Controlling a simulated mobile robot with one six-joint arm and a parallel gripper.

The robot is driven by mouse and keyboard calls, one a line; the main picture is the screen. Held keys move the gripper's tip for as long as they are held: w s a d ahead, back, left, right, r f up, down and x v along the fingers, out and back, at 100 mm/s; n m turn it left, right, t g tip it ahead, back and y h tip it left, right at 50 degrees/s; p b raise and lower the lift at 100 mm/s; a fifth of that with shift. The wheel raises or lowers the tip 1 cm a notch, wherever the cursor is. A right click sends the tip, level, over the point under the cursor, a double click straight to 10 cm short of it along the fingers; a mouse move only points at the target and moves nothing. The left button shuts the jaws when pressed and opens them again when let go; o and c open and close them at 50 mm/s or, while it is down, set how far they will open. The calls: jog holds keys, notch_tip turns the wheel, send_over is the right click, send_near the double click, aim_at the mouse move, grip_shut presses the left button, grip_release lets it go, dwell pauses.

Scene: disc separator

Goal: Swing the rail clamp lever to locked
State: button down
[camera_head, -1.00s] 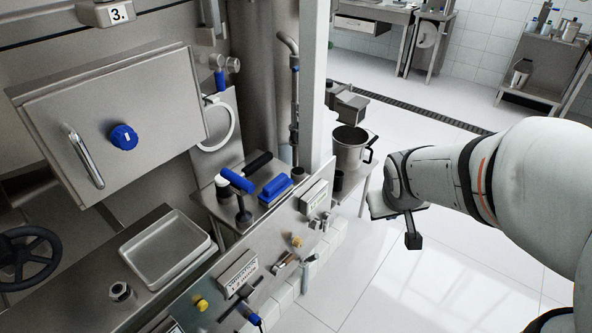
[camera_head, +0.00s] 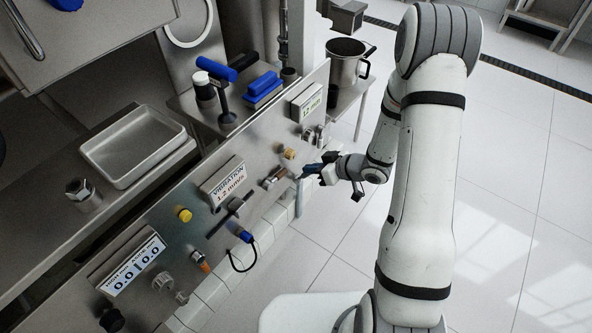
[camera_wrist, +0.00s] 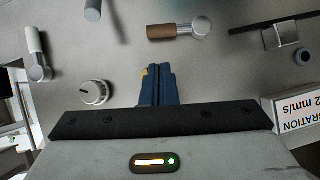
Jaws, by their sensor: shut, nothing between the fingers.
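No label names the rail clamp lever, so I cannot tell which lever it is. A short lever with a brown handle (camera_head: 277,173) is on the sloping steel panel (camera_head: 262,147); it also shows in the wrist view (camera_wrist: 174,31), beyond my fingertips, handle pointing left from its round pivot. A lever with a pale handle (camera_wrist: 34,41) is at the left of the wrist view. My gripper (camera_head: 308,171) is shut and empty, beside the brown-handled lever. Its blue fingers (camera_wrist: 156,86) partly hide a yellow knob (camera_wrist: 143,73).
A grey dial (camera_wrist: 95,92) lies left of my fingers in the wrist view. The vibration display (camera_head: 223,184) sticks out from the panel. A grey upright handle (camera_head: 298,193) is below my gripper. White tiled floor (camera_head: 500,190) is clear at right.

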aim_at(275, 179)
jog(key=b+x, duration=0.2)
jog(key=x, duration=0.7)
jog(key=shift+w+a, duration=0.1)
jog(key=shift+w, duration=0.05)
